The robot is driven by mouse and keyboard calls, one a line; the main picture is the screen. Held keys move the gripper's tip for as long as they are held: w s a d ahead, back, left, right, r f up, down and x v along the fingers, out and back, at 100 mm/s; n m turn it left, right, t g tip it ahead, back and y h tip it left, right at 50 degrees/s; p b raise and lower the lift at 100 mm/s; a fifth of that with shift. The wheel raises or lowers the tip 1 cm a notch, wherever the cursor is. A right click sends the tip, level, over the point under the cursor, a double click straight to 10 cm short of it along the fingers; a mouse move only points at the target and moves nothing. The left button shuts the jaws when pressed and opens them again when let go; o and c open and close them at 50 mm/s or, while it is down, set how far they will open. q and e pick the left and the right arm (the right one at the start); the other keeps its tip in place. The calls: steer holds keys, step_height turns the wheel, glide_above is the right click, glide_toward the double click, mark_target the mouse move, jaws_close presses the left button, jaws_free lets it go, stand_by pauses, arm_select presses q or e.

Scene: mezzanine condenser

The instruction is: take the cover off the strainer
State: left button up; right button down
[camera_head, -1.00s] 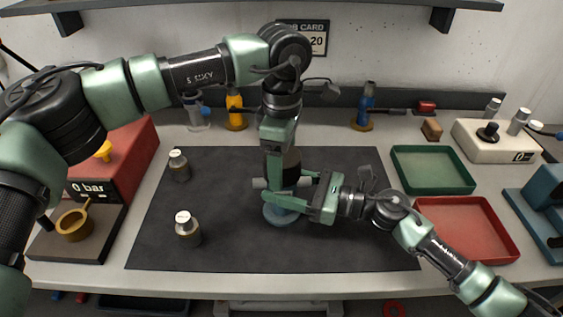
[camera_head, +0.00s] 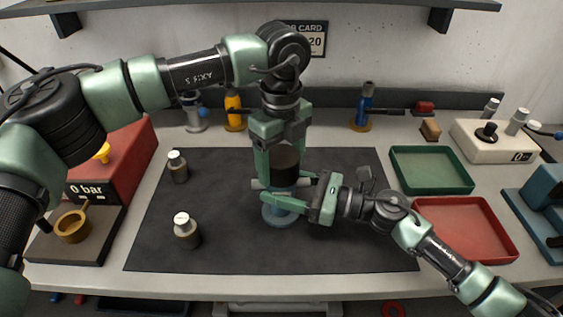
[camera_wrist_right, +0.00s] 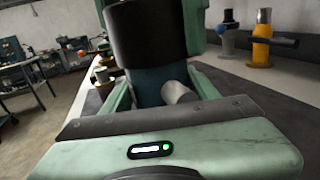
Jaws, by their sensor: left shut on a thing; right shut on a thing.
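The strainer (camera_head: 280,216) stands upright on the dark mat, with a blue body, a round base and grey side ports. Its black cover (camera_head: 286,158) sits on top of the body, with no clear gap between them. My left gripper (camera_head: 283,165) points down from above, shut on the cover with a finger on each side. My right gripper (camera_head: 284,188) comes in level from the right, shut on the strainer body. In the right wrist view the black cover (camera_wrist_right: 150,32) is above the blue body (camera_wrist_right: 148,86), which is between my right fingers.
Two small grey canisters (camera_head: 186,230) stand on the mat (camera_head: 340,245) to the left. A green tray (camera_head: 432,168) and a red tray (camera_head: 465,228) lie to the right. A red gauge box (camera_head: 120,165) is at left. The mat's front right is clear.

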mark_target(281, 155)
arm_select(q)
steer(key=n, duration=0.5)
steer(key=shift+a, duration=0.1)
steer(key=shift+r, duration=0.3)
steer(key=shift+r, duration=0.85)
steer(key=shift+r, duration=2)
arm_select(e)
steer(key=shift+c, duration=1.6)
jaws_free()
